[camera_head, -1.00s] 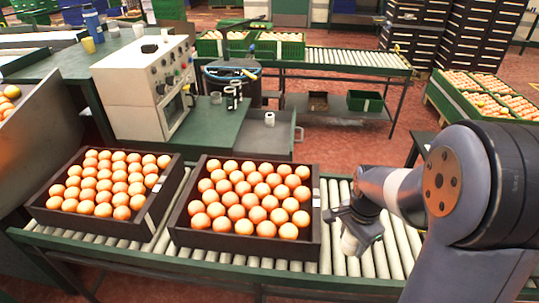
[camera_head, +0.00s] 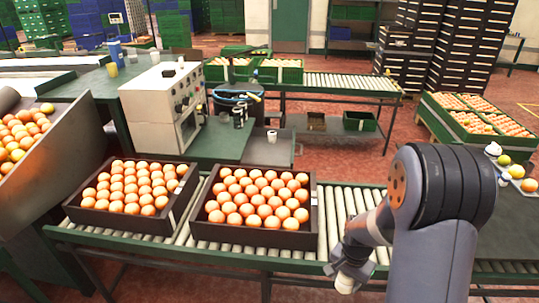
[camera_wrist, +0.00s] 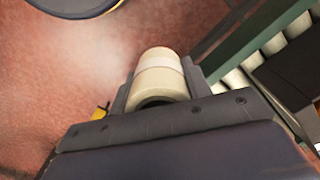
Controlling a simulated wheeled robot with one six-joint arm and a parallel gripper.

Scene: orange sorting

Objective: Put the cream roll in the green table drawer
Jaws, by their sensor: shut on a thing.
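The cream roll (camera_head: 345,283) is in my gripper (camera_head: 350,270), low in the head view, in front of the roller conveyor. In the wrist view the cream roll (camera_wrist: 160,75) has a paler band and sits between the dark fingers of my gripper (camera_wrist: 158,95), which are shut on it. The green table (camera_head: 222,143) stands behind the conveyor, with its grey drawer (camera_head: 283,152) apparently pulled out at the right side. A small white cup-like thing (camera_head: 271,136) is at the drawer. My gripper is well apart from the drawer, nearer and to the right.
Two dark crates of oranges (camera_head: 130,188) (camera_head: 252,240) stand on the roller conveyor (camera_head: 340,205), between me and the table. A cream machine (camera_head: 160,105) stands on the table's left part. Loose fruit (camera_head: 515,171) shows at the right edge. Red floor is open behind the conveyor.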

